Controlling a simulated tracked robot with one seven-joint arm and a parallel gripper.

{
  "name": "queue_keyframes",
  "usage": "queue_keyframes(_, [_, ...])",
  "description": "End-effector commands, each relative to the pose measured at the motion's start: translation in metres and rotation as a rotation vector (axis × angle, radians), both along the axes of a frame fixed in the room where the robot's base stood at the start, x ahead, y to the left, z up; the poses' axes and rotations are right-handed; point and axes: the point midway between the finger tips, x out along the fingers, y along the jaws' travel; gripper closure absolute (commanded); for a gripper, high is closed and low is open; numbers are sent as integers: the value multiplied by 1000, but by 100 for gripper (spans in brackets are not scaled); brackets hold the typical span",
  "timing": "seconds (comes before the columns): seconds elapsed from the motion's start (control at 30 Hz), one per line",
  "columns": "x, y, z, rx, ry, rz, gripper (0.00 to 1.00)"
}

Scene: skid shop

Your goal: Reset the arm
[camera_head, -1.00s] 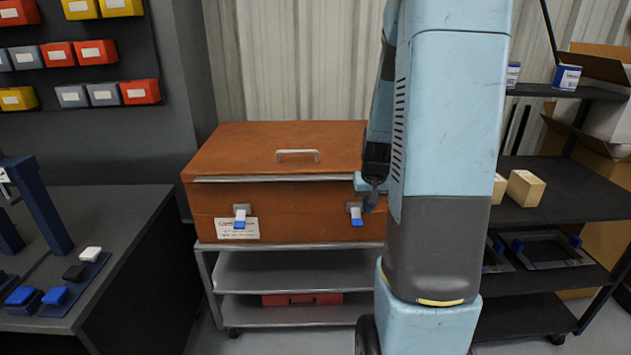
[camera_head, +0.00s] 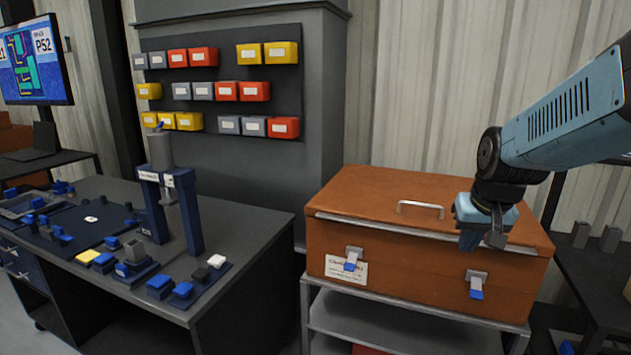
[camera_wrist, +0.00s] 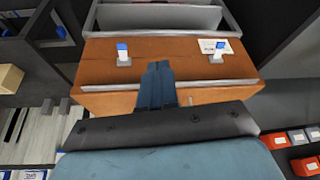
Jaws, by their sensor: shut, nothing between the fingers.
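My gripper (camera_head: 484,238) hangs pointing down in front of the right part of a brown case, apart from the bench. In the wrist view my gripper (camera_wrist: 158,72) shows its blue fingers together with nothing between them, over the case. The brown case (camera_head: 350,215) is closed, with a metal handle on its lid and two blue-tipped latches on its front. In the wrist view the case (camera_wrist: 105,75) appears upside down, with both latches and the white label showing. My light blue arm reaches in from the right edge of the head view.
The case stands on a grey cart (camera_head: 345,318). A dark workbench (camera_head: 255,225) at left holds a blue press (camera_head: 190,215) and several small blue parts. Coloured bins (camera_head: 268,53) hang on the wall. A dark shelf (camera_head: 595,260) stands at right.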

Motion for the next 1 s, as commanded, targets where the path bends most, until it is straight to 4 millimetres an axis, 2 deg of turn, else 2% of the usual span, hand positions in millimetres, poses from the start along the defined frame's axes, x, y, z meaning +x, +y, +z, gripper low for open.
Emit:
queue_keyframes(0.03, [-9, 8, 10, -3, -16, 17, 100])
queue_keyframes(0.2, [-41, 33, 33, -10, -45, 66, 100])
queue_keyframes(0.5, [-95, 60, 58, -20, -88, 133, 100])
queue_keyframes(0.7, [-109, 63, 62, -23, -96, 147, 100])
queue_keyframes(1.0, [-109, 63, 62, -23, -97, 147, 100])
